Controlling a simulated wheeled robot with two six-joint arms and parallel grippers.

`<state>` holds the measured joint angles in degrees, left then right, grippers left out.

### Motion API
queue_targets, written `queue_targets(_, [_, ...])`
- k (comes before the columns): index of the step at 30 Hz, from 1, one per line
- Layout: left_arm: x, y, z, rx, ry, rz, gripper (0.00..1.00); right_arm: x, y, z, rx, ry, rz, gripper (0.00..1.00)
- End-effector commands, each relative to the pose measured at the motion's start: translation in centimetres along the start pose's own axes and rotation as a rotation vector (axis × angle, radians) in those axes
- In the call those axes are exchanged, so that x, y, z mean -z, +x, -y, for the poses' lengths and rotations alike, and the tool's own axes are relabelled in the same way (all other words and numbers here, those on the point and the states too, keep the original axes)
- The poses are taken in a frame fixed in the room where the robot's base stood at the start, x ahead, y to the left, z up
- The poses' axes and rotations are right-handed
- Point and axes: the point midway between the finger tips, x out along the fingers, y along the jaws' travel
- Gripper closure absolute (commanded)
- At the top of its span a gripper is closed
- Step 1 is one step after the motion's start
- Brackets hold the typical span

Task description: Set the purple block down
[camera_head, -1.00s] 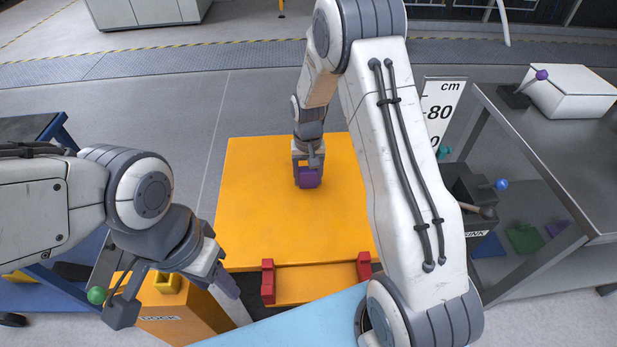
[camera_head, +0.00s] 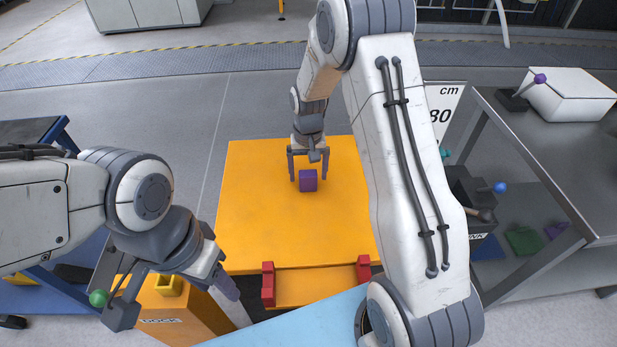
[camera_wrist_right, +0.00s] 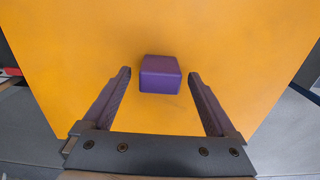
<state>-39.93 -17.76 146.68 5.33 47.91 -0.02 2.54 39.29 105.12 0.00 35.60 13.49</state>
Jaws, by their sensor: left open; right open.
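The purple block (camera_head: 308,181) rests on the orange platform (camera_head: 255,215), near its middle. In the right wrist view the block (camera_wrist_right: 160,75) lies just beyond and between the fingertips, with orange surface showing on both sides of it. My right gripper (camera_head: 308,177) is open around the block's sides, its fingers apart from it; it also shows in the right wrist view (camera_wrist_right: 160,82). My left gripper (camera_head: 112,305) is at the lower left, open, beside the orange dock stand, far from the block.
An orange dock stand (camera_head: 180,318) with a yellow socket (camera_head: 169,286) stands at the lower left. Red brackets (camera_head: 267,285) sit at the platform's front edge. A grey metal table (camera_head: 560,150) is on the right. The platform around the block is clear.

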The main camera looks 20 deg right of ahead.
Motion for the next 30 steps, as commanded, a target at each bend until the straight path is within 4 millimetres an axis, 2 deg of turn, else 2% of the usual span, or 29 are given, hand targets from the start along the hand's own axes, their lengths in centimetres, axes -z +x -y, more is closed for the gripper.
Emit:
queue_targets(1, [0.0,-0.5,0.0,0.0,0.0,0.0,0.5,0.1,-1.6,0.0,0.001,0.0,-0.006,0.08])
queue_targets(6, [0.1,-1.3,-0.1,0.0,0.0,0.0,0.5,0.1,-5.3,0.0,0.001,0.0,-0.005,0.08])
queue_targets(10, [0.1,-1.7,-0.1,0.0,0.0,0.0,0.5,0.1,-7.4,0.0,0.001,0.0,-0.003,0.08])
queue_targets(15, [0.1,-1.9,-0.1,0.0,0.0,0.0,0.5,0.0,-9.0,0.1,0.001,-0.003,-0.002,0.08])
queue_targets(18, [0.1,-1.9,-0.1,0.0,0.0,0.0,0.5,-1.4,-10.2,1.5,0.005,-0.047,-0.006,0.08])
queue_targets(20, [0.1,-1.9,-0.1,0.0,0.0,0.0,0.5,-3.3,-11.4,3.2,0.011,-0.108,-0.009,0.08])
queue_targets(23, [0.1,-1.9,-0.1,0.0,0.0,0.0,0.5,-8.8,-14.0,6.6,0.025,-0.263,-0.016,0.08])
queue_targets(25, [0.1,-1.9,-0.1,0.0,0.0,0.0,0.5,-13.7,-15.5,8.4,0.037,-0.392,-0.019,0.08])
queue_targets(27, [0.1,-1.9,-0.1,0.0,0.0,0.0,0.5,-18.5,-16.6,9.3,0.05,-0.517,-0.02,0.08])
queue_targets(30, [0.1,-1.9,-0.1,0.0,0.0,0.0,0.5,-24.6,-17.5,9.3,0.067,-0.679,-0.022,0.08])
